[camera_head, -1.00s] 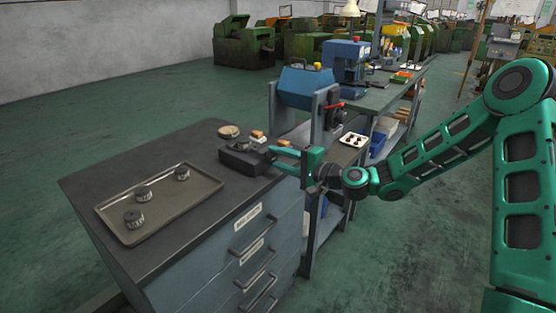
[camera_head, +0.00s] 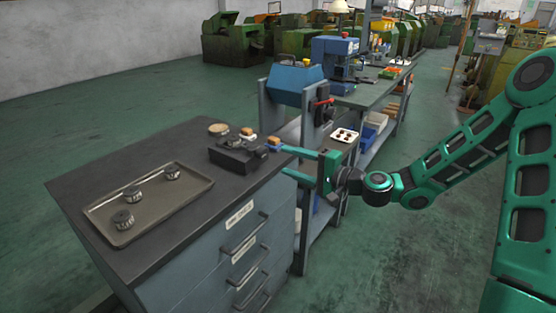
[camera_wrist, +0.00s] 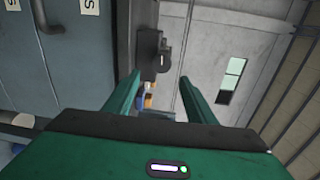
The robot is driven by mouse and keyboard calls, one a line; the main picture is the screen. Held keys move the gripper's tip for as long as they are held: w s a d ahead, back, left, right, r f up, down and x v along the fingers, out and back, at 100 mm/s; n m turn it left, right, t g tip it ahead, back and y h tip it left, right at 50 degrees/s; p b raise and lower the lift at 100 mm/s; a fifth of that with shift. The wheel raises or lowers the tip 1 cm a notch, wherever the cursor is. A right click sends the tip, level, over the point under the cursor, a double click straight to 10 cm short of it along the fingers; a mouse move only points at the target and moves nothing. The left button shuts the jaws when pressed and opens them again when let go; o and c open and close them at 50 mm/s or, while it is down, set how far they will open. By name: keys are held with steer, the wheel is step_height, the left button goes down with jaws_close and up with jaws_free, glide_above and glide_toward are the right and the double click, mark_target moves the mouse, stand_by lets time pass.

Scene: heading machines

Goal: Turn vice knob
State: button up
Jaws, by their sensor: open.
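The dark vice (camera_head: 238,154) sits on the black cabinet top near its right edge, with a small orange-brown block (camera_head: 247,132) at its upper side. Its knob end faces right, towards my gripper, and is small and partly hidden in the head view. In the wrist view the dark vice (camera_wrist: 148,45) is ahead, with a grey knob or handle (camera_wrist: 164,57) on its right side. My gripper (camera_head: 279,160) is open and empty, its two green fingers pointing at the vice. In the wrist view, the knob lies ahead between the open fingertips (camera_wrist: 160,78); contact cannot be told.
A metal tray (camera_head: 200,202) with 3 dark round parts lies on the cabinet (camera_head: 110,168). A round disc (camera_head: 218,129) lies behind the vice. The floor at left is clear.

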steer(key=shift+v, duration=1.4)
steer(key=s+d+f+n+g+h, duration=0.5)
steer(key=s+d+f+n+g, duration=0.1)
steer(key=s+f, duration=0.3)
steer(key=s+d+g+h, duration=0.1)
steer(key=s+d+h, duration=0.25)
steer(key=d, duration=0.25)
steer(key=s+d+g+h, duration=0.1)
steer(key=s+d+h, duration=0.1)
steer(key=s+d, duration=0.3)
steer(key=s+d+r+m+g+h, duration=0.1)
steer(key=s+d+r, duration=0.2)
steer(key=s, duration=0.4)
steer(key=s+d+r+m+g, duration=0.1)
steer(key=s+d+r, duration=0.2)
steer(key=s+d, duration=0.3)
steer(key=s+d+r+m+h, duration=0.1)
steer(key=s+d+r+m, duration=0.1)
steer(key=s+d, duration=0.3)
steer(key=s+r, duration=0.1)
steer(key=s, duration=0.2)
steer(key=shift+s+r+g+h, duration=0.2)
steer(key=shift+r+g+h, duration=0.15)
steer(key=shift+g, duration=0.05)
steer(key=shift+d, duration=0.1)
